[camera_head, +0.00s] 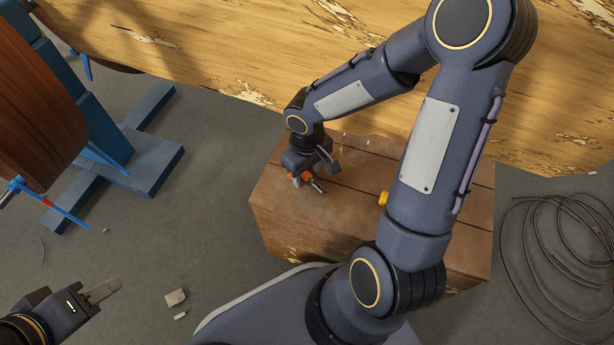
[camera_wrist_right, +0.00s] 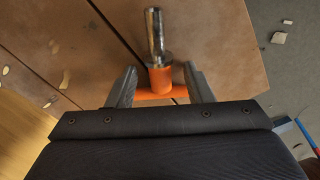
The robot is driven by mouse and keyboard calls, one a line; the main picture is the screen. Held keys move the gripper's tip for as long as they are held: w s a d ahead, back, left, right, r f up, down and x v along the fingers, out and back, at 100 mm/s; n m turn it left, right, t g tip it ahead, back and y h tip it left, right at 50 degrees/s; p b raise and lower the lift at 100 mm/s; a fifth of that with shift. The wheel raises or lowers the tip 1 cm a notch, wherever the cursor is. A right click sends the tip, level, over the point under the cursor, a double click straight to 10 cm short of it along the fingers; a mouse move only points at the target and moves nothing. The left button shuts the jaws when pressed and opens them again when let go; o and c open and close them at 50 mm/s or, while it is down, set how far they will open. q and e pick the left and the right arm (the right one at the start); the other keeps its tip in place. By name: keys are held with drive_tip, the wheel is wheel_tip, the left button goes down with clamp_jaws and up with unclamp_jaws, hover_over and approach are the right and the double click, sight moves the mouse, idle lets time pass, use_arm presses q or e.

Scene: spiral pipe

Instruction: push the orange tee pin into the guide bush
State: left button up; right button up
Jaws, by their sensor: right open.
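The orange tee pin (camera_wrist_right: 160,82) has an orange crossbar and stem and a shiny metal shaft pointing away from my right gripper in the wrist view. It also shows in the head view (camera_head: 317,186), at the left part of the wooden box top. My right gripper (camera_wrist_right: 160,88) is open, with one finger on each side of the tee pin near its crossbar. A small yellow-orange piece (camera_head: 383,198) sits on the box beside my right arm; I cannot tell whether it is the guide bush. My left gripper (camera_head: 103,291) is at the lower left, away from the box, its opening unclear.
The wooden box (camera_head: 340,225) stands on the grey floor. A blue stand (camera_head: 150,165) with a large brown drum (camera_head: 35,105) is at the left. A wire coil (camera_head: 555,250) lies at the right. Light chips (camera_head: 175,298) lie on the floor. Pale timber (camera_head: 220,45) spans the back.

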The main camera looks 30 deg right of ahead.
clamp_jaws()
idle(0.8)
